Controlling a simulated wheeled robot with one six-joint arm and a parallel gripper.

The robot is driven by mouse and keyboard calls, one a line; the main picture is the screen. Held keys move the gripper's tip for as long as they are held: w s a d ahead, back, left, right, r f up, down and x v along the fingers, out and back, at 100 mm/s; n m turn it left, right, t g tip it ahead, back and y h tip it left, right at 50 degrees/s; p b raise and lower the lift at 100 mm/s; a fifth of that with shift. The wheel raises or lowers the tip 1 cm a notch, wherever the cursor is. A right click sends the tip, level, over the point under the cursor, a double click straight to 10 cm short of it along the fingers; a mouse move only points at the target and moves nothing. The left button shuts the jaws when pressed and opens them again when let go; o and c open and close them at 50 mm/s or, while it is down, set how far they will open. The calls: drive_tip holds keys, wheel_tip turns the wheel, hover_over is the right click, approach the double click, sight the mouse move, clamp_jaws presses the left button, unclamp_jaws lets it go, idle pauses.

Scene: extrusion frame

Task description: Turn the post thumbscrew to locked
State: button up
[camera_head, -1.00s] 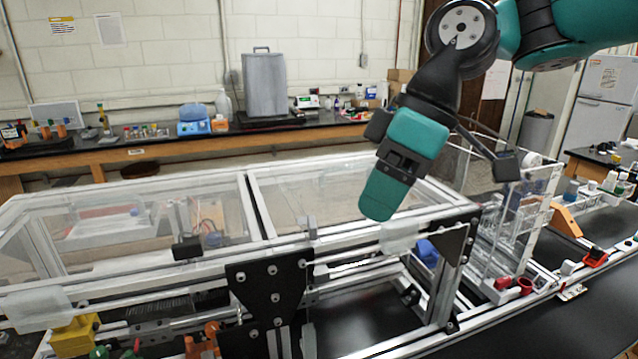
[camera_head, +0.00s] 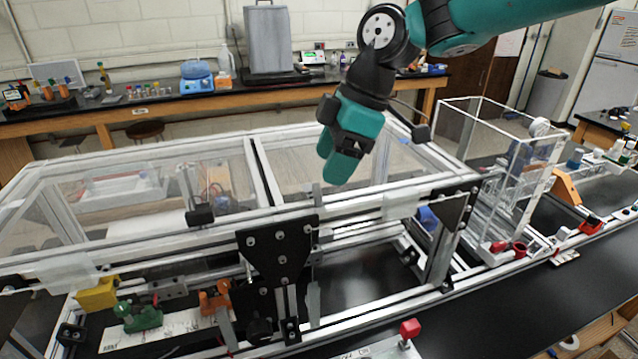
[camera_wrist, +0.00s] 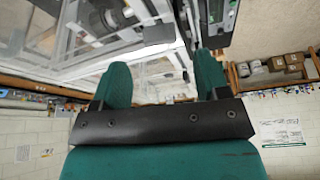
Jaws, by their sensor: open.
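My gripper (camera_head: 335,172) hangs above the aluminium extrusion frame (camera_head: 355,215) in the head view, pointing down. In the wrist view my gripper (camera_wrist: 160,72) shows two teal fingers spread apart with nothing between them. I cannot tell for sure which part is the post thumbscrew. A black knob (camera_head: 261,329) sits low by an upright post under the black plate (camera_head: 278,252). A red knob (camera_head: 410,328) stands on a small metal block at the bottom. Both are well below my gripper and apart from it. No thumbscrew is clear in the wrist view.
Clear panels (camera_head: 330,165) cover the frame's top. Green (camera_head: 139,315) and orange (camera_head: 215,298) clamps and a yellow block (camera_head: 97,293) stand at lower left. A clear box (camera_head: 500,150) stands at right. The black bench is mostly bare at lower right.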

sight(319, 189)
drive_tip(key=shift+p+x, duration=0.55)
drive_tip(key=shift+x, duration=2.15)
drive_tip(key=c, duration=0.9)
